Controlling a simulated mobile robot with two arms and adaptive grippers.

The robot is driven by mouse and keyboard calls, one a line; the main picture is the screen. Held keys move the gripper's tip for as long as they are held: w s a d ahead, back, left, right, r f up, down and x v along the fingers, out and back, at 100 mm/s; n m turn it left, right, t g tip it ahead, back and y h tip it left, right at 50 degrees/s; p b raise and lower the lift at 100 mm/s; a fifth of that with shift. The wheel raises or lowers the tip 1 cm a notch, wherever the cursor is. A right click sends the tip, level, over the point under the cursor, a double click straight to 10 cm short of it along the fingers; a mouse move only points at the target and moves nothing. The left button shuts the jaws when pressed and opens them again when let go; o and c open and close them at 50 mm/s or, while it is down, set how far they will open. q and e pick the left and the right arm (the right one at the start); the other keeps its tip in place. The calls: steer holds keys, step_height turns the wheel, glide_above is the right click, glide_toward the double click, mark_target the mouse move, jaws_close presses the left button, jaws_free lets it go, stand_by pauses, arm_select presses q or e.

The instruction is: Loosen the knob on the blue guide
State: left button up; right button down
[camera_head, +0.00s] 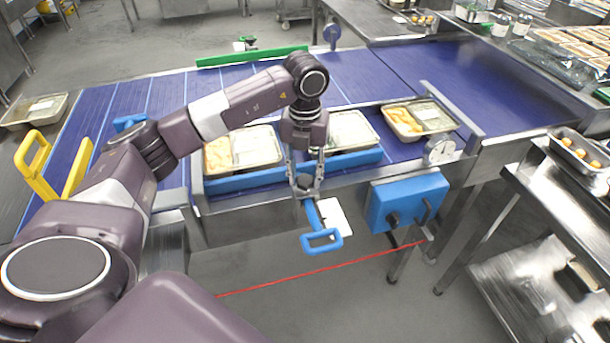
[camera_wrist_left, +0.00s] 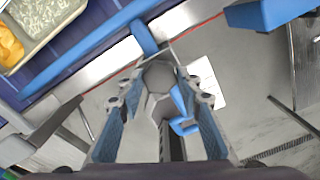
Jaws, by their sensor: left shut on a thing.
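The blue guide (camera_head: 245,181) runs along the conveyor's near edge, in front of two food trays. In the left wrist view the blue guide (camera_wrist_left: 92,48) crosses the upper left, with a short blue piece (camera_wrist_left: 145,38) sticking out from it. A grey faceted knob (camera_wrist_left: 158,77) sits between the fingertips of my left gripper (camera_head: 304,189). The left gripper (camera_wrist_left: 160,85) is shut on this knob, and its fingers partly cover it. A blue loop handle (camera_head: 321,243) hangs just below the gripper; it shows beyond the fingers in the wrist view (camera_wrist_left: 184,126). My right gripper is not in view.
A blue box (camera_head: 405,203) with dark handles is fixed to the conveyor's front, right of the gripper. A round dial (camera_head: 440,151) and another food tray (camera_head: 419,119) are farther right. A green guide (camera_head: 250,57) lies along the far edge. A red line crosses below the conveyor.

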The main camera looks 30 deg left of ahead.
mark_target(305, 180)
arm_select(q)
steer(key=shift+w+r+n, duration=0.1)
steer(key=shift+n, duration=0.5)
steer(key=o, duration=1.2)
steer(key=shift+c, duration=0.2)
step_height(305, 180, up, 12)
stand_by(0.3)
